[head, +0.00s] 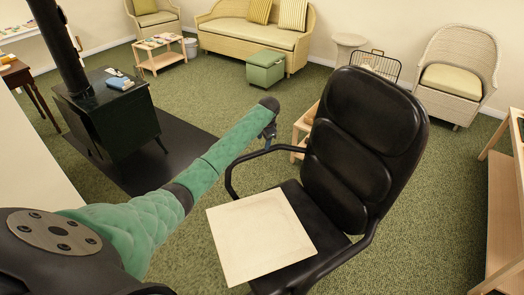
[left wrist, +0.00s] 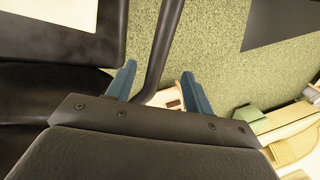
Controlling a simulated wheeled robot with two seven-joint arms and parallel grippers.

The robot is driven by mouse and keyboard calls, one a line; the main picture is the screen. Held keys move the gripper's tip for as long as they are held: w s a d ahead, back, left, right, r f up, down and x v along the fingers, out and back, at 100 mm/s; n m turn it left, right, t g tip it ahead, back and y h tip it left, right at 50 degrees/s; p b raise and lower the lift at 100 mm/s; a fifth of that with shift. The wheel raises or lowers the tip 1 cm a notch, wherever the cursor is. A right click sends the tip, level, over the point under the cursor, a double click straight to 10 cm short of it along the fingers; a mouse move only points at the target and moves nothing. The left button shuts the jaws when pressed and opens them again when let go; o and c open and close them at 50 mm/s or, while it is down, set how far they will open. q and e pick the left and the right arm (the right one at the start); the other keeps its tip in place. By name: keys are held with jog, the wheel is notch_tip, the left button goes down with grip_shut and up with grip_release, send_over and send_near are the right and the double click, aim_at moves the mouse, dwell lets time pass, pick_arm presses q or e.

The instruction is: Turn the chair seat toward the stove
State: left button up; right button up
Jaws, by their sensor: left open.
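The black padded office chair (head: 365,135) stands right of centre in the head view, its backrest to the right and its seat facing lower left. A flat cream square board (head: 260,236) lies on the seat. The black stove (head: 108,115) with its flue pipe stands at the left. My left gripper (head: 268,141) is at the chair's far armrest. In the left wrist view its open blue fingers (left wrist: 160,92) are on either side of the black armrest tube (left wrist: 158,55); contact cannot be told. My right gripper is out of view.
A low wooden table (head: 303,132) is behind the chair. A wooden shelf (head: 505,205) stands at the right edge. Green carpet is clear between stove and chair.

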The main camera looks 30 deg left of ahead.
aim_at(262, 150)
pick_arm(q)
jog(key=shift+p+x, duration=1)
jog(key=shift+x, duration=2.9)
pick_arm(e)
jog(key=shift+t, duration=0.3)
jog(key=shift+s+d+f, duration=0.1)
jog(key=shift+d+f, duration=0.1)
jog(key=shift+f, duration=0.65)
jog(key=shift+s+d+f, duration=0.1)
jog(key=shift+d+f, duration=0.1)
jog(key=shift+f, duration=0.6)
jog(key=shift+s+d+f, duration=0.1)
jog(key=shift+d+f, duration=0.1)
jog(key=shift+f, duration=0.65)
pick_arm(q)
grip_shut()
